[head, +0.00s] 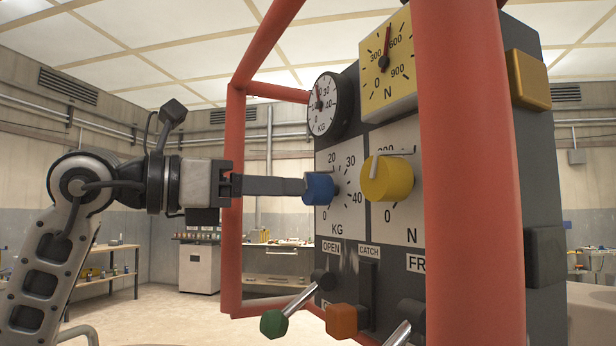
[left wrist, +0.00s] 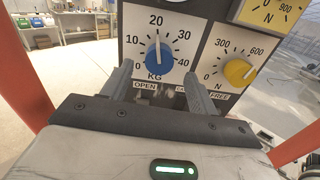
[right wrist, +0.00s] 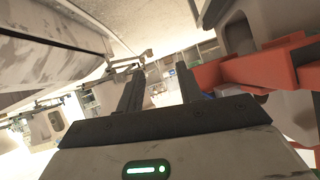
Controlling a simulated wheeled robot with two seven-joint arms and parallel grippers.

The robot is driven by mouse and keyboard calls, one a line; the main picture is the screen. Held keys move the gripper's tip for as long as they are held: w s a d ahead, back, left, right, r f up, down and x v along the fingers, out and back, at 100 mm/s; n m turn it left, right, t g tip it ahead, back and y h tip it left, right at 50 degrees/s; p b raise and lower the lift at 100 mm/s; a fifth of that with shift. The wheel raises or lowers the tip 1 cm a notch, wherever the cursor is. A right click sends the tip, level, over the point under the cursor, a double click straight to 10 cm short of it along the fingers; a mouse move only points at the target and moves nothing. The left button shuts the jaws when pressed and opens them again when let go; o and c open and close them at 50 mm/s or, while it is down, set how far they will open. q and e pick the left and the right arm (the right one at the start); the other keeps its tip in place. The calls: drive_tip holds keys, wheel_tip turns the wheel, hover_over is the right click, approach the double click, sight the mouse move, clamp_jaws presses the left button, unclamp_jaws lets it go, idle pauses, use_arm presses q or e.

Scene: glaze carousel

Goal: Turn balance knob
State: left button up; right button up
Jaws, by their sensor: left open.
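The blue knob (head: 319,188) sits on a white KG dial plate (head: 343,212) on the dark panel. In the left wrist view the blue knob (left wrist: 158,57) has its white pointer near 20. My left gripper (head: 298,186) reaches in from the left, its fingertips at the blue knob. In the left wrist view its fingers are apart, with the knob between and just beyond the tips; contact cannot be told. A yellow knob (head: 387,180) on the N dial is to the right. No visible label reads balance. My right gripper (right wrist: 160,82) is open and empty, outside the head view.
Red guard bars (head: 470,200) frame the panel, one upright standing in front of it. Below are a green-tipped lever (head: 273,323) and an orange block (head: 341,320). A round KG gauge (head: 330,105) and a yellow N gauge (head: 388,65) are above. Red bars (right wrist: 260,70) are near my right gripper.

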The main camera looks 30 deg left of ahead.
sight(308, 190)
use_arm(q)
drive_tip(key=x, duration=0.5)
drive_tip(key=shift+w+d+p, duration=0.1)
drive_tip(key=shift+w+p, duration=0.05)
drive_tip(key=shift+p, duration=0.25)
drive_tip(key=c, duration=1)
